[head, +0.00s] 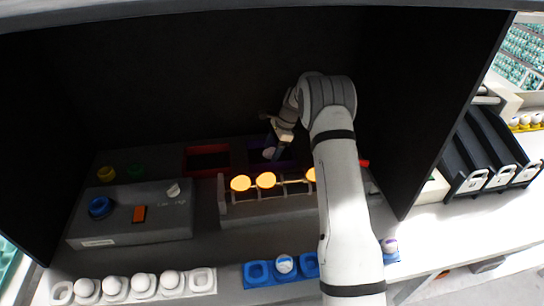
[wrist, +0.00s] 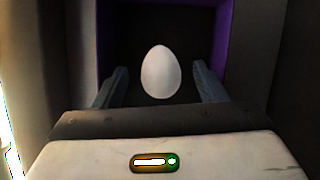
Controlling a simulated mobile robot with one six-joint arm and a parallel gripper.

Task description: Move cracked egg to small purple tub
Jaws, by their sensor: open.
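A white egg (wrist: 161,72) sits between my two spread fingers in the wrist view, with a gap on each side. Dark floor and walls of the purple tub (wrist: 221,38) show around and behind it. I cannot tell whether the egg rests on the tub's floor. No crack shows on the visible side. My gripper (wrist: 161,88) is open. In the head view my gripper (head: 271,151) points down at the purple tub (head: 287,157), which is partly hidden by my gripper and arm. A pale bit of the egg (head: 268,153) shows at the fingertips.
A red tub (head: 188,161) stands left of the purple one. A rack with glowing round lamps (head: 265,180) stands in front. A grey box (head: 130,212) with a blue ring is at left. A white tray (head: 202,281) of eggs and a blue tray (head: 257,272) line the front. Dark walls enclose the back and sides.

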